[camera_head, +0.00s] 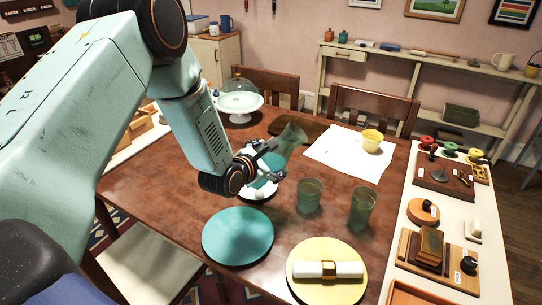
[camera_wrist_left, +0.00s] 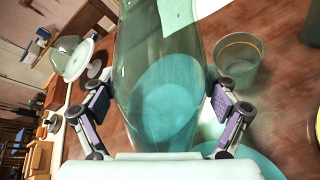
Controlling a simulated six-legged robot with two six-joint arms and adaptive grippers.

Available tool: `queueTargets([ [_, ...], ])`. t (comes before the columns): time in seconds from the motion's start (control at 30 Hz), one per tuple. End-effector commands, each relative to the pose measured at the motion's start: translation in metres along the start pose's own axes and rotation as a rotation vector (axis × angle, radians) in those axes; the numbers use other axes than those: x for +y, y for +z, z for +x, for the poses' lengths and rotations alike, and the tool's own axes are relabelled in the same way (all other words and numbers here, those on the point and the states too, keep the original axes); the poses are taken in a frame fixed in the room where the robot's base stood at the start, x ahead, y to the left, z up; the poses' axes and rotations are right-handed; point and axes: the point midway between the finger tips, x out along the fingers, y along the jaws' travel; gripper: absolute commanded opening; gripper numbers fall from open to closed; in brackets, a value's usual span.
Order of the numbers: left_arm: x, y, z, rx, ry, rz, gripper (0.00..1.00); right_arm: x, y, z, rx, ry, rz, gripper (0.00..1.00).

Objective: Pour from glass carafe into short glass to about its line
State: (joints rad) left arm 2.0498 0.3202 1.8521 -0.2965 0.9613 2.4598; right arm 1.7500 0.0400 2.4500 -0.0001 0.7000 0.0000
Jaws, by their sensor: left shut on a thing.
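The glass carafe (camera_head: 291,136) is greenish and clear, with a flared mouth. It leans to the upper right in the head view. My left gripper (camera_head: 262,168) is shut around its body, and the wrist view shows the carafe (camera_wrist_left: 160,75) between both fingers with teal liquid low inside. I cannot tell whether its base touches anything. The short glass (camera_head: 310,196) stands upright on the table to the right of the carafe, apart from it. It also shows in the wrist view (camera_wrist_left: 237,65), with a thin yellowish line near its rim. My right gripper is out of view.
A taller green glass (camera_head: 362,209) stands right of the short glass. A teal plate (camera_head: 238,236) and a yellow plate (camera_head: 301,293) with a rolled napkin lie in front. A yellow cup (camera_head: 372,141) stands on white paper (camera_head: 335,157) behind. A domed cake stand (camera_head: 240,101) is farther back.

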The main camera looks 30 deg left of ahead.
Motion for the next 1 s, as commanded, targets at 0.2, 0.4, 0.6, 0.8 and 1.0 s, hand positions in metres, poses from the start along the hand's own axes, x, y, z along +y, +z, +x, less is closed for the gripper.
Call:
queueTargets([
  [0.2, 0.002, 0.001, 0.0, 0.019, 0.003, 0.033, 0.24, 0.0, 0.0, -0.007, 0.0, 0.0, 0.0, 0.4],
  [0.4, 0.002, 0.0, 0.0, 0.04, 0.003, 0.062, 0.24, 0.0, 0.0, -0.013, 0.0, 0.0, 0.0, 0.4],
  [0.6, 0.002, -0.002, 0.0, 0.065, 0.004, 0.095, 0.24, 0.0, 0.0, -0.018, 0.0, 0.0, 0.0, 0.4],
  [0.8, 0.002, -0.007, 0.0, 0.115, 0.003, 0.16, 0.24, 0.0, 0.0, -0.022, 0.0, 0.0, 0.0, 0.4],
  [1.0, 0.002, -0.013, 0.001, 0.164, 0.004, 0.224, 0.24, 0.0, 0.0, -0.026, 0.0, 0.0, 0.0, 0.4],
])
